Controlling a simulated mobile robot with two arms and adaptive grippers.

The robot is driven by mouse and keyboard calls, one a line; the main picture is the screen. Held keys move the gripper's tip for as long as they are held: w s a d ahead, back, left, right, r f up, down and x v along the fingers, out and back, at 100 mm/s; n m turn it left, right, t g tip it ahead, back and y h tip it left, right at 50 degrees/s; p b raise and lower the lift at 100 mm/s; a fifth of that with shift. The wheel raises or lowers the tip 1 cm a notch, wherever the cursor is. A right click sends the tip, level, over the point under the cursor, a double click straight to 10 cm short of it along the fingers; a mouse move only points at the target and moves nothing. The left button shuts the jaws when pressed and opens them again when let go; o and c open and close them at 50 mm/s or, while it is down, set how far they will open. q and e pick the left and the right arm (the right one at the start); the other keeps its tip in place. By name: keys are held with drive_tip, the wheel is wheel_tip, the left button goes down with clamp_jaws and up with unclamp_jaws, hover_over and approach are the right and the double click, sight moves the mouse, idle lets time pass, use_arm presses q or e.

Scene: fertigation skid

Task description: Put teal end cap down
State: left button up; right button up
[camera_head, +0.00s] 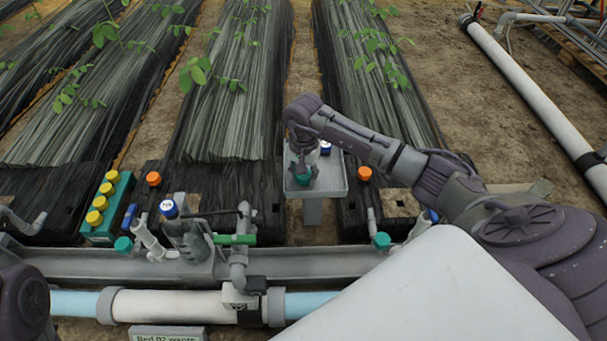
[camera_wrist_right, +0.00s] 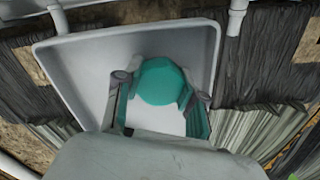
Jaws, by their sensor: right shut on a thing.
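The teal end cap (camera_wrist_right: 162,80) is between the two fingers of my right gripper (camera_wrist_right: 158,92) in the right wrist view. The fingers are shut on its sides. In the head view my right gripper (camera_head: 303,170) points down over the small grey tray (camera_head: 333,186), with the teal cap (camera_head: 303,180) at its tips. The wrist view shows the white inner floor and raised rim of the tray (camera_wrist_right: 85,78) around the cap. I cannot tell whether the cap touches the tray floor. My left gripper is out of view.
A blue-and-white cap (camera_head: 325,148) is at the tray's far right. A green block with several yellow caps (camera_head: 101,203) stands at left. A grey rail (camera_head: 320,263) and a pipe with fittings (camera_head: 165,304) cross the front. Other teal caps (camera_head: 381,241) and orange caps (camera_head: 364,173) lie nearby.

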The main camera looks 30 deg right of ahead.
drive_tip(key=o, duration=1.1)
drive_tip(key=shift+f, duration=0.1)
